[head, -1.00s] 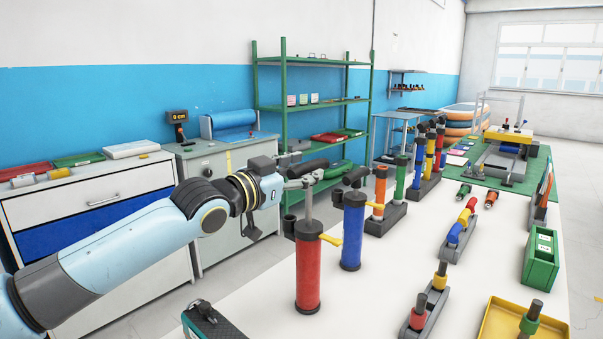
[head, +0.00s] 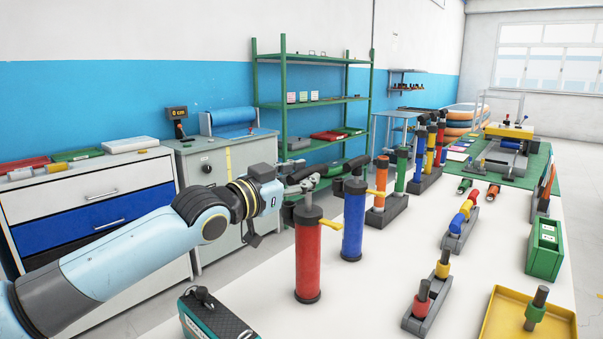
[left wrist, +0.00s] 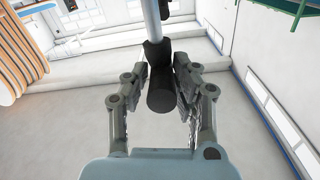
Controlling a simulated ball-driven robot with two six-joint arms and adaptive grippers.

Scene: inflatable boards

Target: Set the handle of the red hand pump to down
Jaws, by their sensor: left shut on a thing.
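The red hand pump (head: 308,262) stands upright on the white table in the head view, with a yellow spout on its right. Its black handle (head: 318,170) sits on a grey rod, and a short length of rod shows above the black cap. My left gripper (head: 299,183) is at this handle, reaching in from the left. In the left wrist view, the black handle (left wrist: 160,92) lies between the two fingers, which are shut on it. The fingertips are small and partly hidden in the head view. My right gripper is not in view.
A blue pump (head: 352,225) stands close to the right of the red one. A teal and black box (head: 215,318) is at the front. A grey block with upright cylinders (head: 387,208) stands behind.

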